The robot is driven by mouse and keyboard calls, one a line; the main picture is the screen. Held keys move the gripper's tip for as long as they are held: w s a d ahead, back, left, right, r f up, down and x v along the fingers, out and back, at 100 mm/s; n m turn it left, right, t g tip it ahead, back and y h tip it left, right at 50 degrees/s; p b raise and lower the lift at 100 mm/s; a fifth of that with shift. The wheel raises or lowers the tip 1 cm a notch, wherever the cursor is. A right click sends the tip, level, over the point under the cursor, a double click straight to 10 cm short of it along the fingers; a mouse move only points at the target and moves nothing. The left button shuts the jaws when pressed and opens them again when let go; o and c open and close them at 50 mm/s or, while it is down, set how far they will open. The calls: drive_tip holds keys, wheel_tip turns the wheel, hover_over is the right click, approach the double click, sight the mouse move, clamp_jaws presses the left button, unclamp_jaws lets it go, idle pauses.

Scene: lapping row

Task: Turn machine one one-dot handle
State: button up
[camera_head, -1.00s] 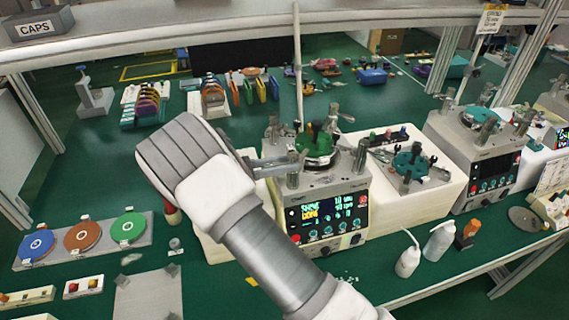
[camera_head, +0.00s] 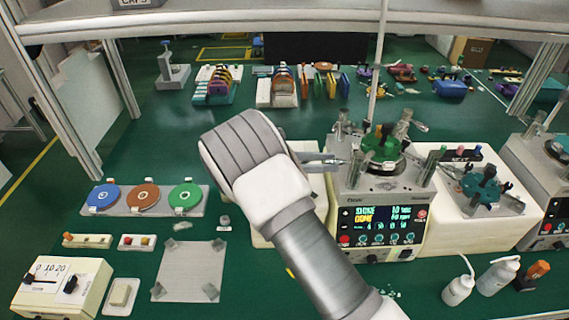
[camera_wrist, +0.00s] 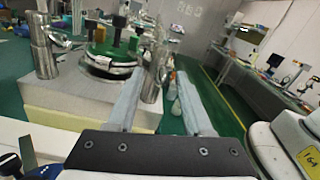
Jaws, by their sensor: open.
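A grey lapping machine (camera_head: 377,212) with a lit panel stands right of centre in the head view, with a green lap part (camera_head: 384,146) on top. Metal posts with clamp-like handles rise around its top; one handle (camera_head: 408,123) shows at the back right. I cannot make out any dots, or tell which handle has one dot. My gripper (camera_head: 338,161) is open at the machine's left edge, its fingers pointing toward it. In the wrist view, my gripper (camera_wrist: 162,76) has its fingers apart, nothing clearly between them; a metal post (camera_wrist: 154,72) shows close to the left finger.
A white block (camera_head: 465,230) with a teal part stands right of the machine, and another machine (camera_head: 553,175) is at the far right. Bottles (camera_head: 459,283) stand in front. Coloured discs (camera_head: 142,198) lie left. An upright pole (camera_head: 380,60) and a shelf (camera_head: 250,22) are above.

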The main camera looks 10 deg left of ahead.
drive_tip(key=b+v, duration=0.1)
drive_tip(key=v, duration=1)
drive_tip(key=shift+a+b, duration=0.3)
drive_tip(key=shift+b, duration=0.1)
drive_tip(key=shift+d, duration=0.1)
